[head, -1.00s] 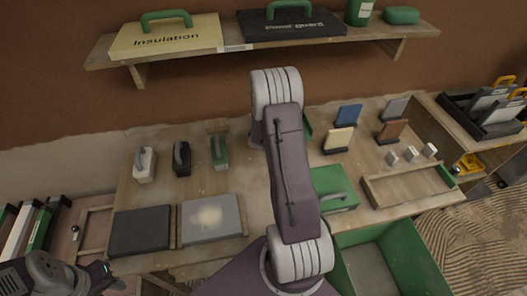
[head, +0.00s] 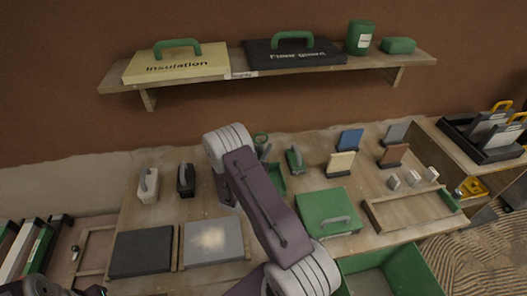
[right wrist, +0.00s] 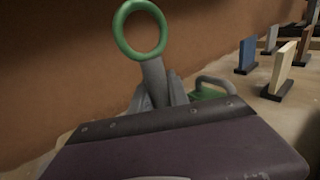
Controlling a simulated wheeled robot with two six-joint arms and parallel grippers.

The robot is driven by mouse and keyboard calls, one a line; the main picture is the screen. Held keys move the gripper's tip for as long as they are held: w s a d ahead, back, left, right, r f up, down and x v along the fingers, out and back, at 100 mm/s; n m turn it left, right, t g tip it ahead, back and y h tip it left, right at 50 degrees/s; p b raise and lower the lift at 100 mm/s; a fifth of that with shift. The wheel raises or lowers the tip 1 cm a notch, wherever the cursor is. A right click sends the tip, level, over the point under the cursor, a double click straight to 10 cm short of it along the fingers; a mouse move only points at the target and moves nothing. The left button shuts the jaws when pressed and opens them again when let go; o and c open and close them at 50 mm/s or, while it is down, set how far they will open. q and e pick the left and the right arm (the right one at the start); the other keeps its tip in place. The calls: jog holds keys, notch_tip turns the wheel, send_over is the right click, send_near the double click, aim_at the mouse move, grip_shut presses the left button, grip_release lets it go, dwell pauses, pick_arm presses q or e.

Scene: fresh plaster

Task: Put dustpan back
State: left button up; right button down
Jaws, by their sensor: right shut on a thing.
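In the right wrist view the green ring (right wrist: 140,30) stands up above the grey fingers of my right gripper (right wrist: 160,97), which is shut on the handle. The pan itself is hidden there behind my wrist. In the head view my right arm covers most of that gripper. Only a dark sliver of my left arm shows at the lower left edge; its fingers cannot be made out.
A green tool with a grey handle (head: 295,159) stands just right of the dustpan. A green case (head: 328,212), colour sample boards (head: 341,163) and a wooden tray (head: 410,210) lie further right. A shelf (head: 270,70) hangs above. A green bin (head: 390,275) is in front.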

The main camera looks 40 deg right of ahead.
jog(key=shift+f, duration=0.55)
jog(key=shift+f, duration=0.15)
jog(key=c, duration=1.3)
grip_release()
jog(key=shift+o, duration=0.2)
